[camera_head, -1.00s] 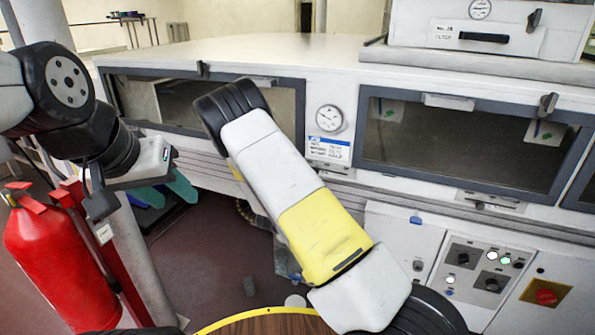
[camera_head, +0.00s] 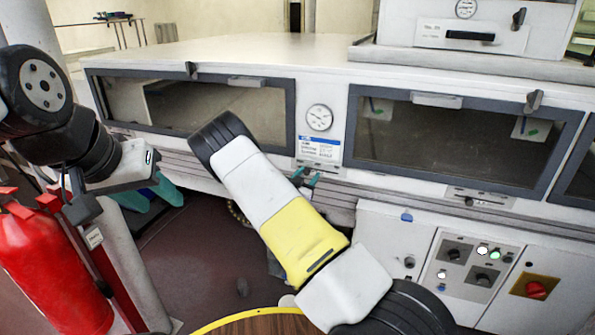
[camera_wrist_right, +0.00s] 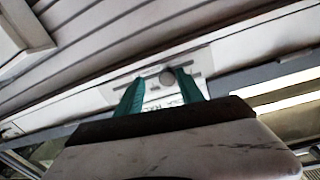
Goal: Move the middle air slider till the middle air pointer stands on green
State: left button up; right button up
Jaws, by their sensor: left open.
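A pale slider plate with a slot and round knob (camera_wrist_right: 167,77) shows in the right wrist view. My right gripper (camera_wrist_right: 160,91) is open, its teal fingers apart with the knob appearing between them; contact cannot be told. In the head view its fingertips (camera_head: 305,179) show below the dial, partly behind my right arm. Another slider plate (camera_head: 480,198) sits under the large right-hand window. Cards with blue and green marks (camera_head: 377,108) (camera_head: 530,128) show behind that window; the exact pointer reading is too small to tell. My left gripper (camera_head: 150,194) is open and empty at the left.
A round dial (camera_head: 319,117) sits between two windows above a blue-white label (camera_head: 319,148). A control panel (camera_head: 470,265) with knobs and lamps and a red switch (camera_head: 536,290) are lower right. A red fire extinguisher (camera_head: 50,265) stands lower left, near my left arm.

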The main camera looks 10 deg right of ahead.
jog(key=shift+c, duration=0.2)
grip_shut()
jog(key=shift+a+f, duration=0.1)
dwell(1.1)
